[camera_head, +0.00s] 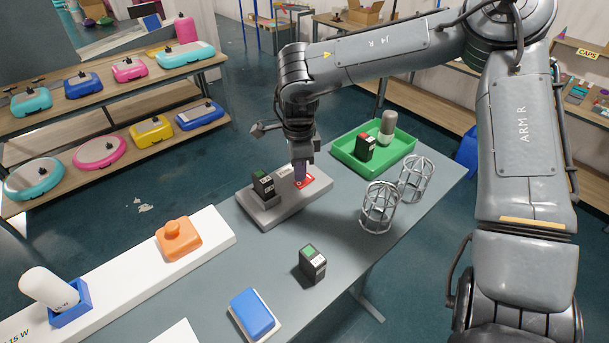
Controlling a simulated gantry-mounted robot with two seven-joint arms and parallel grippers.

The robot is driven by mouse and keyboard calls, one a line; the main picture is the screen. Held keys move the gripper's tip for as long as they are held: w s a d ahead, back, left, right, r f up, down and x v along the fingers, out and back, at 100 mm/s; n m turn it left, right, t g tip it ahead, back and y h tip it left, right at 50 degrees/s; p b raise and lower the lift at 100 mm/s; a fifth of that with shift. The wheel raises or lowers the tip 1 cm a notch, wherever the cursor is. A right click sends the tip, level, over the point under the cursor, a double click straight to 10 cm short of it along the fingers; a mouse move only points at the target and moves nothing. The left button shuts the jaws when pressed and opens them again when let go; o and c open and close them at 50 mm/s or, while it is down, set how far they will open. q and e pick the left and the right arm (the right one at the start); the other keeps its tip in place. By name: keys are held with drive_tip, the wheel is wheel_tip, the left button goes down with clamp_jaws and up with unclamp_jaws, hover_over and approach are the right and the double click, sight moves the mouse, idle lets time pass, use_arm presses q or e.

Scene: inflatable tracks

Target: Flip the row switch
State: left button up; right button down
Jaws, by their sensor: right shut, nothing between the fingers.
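My right gripper (301,176) points straight down, shut and empty, at the red part (318,183) on the right side of a grey base block (272,212). The fingertips look to be at or just above the red part; I cannot tell if they touch it. A black switch module with a green top (264,184) stands on the left of the same base. A similar black module with a green top (312,262) stands alone on the table. Another with a red top (365,146) stands in the green tray (395,160). My left gripper is not in view.
Two wire cages (379,208) stand on the grey table (345,255) to the right. A white strip at left holds an orange button block (179,238) and a white cylinder in a blue holder (50,290). A blue block (253,313) lies at the front. Shelves of colourful cases stand behind.

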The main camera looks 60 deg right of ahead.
sight(300, 183)
drive_tip(key=shift+r+p, duration=2.2)
drive_tip(key=shift+r, duration=0.5)
